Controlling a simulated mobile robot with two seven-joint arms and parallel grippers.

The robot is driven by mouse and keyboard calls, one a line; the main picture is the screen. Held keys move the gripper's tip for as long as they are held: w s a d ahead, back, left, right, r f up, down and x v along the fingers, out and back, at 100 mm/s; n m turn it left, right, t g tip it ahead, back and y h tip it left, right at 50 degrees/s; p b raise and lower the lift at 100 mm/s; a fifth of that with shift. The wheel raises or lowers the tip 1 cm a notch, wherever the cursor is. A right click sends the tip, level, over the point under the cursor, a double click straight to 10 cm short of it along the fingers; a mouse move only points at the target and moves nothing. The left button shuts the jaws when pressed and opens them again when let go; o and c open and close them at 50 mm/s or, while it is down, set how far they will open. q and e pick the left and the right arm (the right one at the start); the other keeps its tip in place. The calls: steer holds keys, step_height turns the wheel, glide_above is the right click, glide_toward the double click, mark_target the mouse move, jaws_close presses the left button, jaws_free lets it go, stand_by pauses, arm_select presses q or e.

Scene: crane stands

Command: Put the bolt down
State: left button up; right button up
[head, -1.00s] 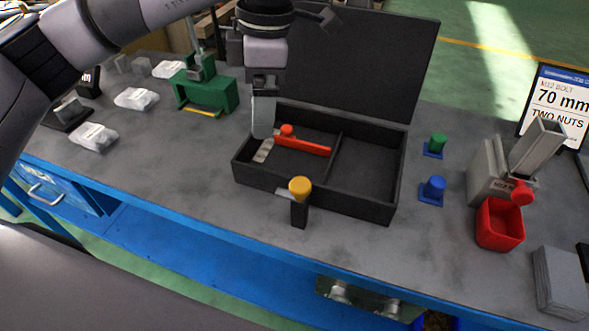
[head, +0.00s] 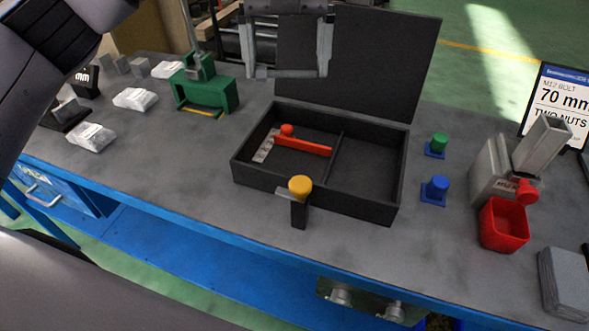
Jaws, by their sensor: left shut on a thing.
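My left gripper (head: 288,70) hangs at the top centre of the head view, in front of the raised black lid. Its two fingers point down, and a thin grey bar, seemingly the bolt (head: 284,73), lies level between the fingertips. The gripper is shut on it and holds it above the back of the open black box (head: 372,208), clear of it. Fine detail of the bolt is too small to tell. My right gripper is not in view.
A red tool (head: 303,145) lies in the box's left compartment; the right one is empty. A yellow-topped post (head: 300,188) stands at the box front. A green fixture (head: 215,92) and white packets stand left. A red bin (head: 503,224) and blue-based knobs stand right.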

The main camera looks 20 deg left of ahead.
mark_target(295, 171)
arm_select(q)
steer(key=n, duration=0.1)
steer(key=r+n, duration=0.1)
steer(key=d+n, duration=0.1)
steer(key=n, duration=0.1)
steer(key=shift+w+r, duration=0.1)
steer(key=shift+r, duration=0.15)
step_height(295, 171, down, 20)
steer(key=shift+r, duration=0.1)
stand_by(0.3)
steer(key=o, duration=0.8)
steer(key=shift+f, duration=0.2)
steer(key=shift+r, duration=0.1)
steer(key=r, duration=0.8)
steer(key=w+a+r, duration=0.1)
steer(key=r, duration=0.3)
steer(key=shift+b, duration=0.35)
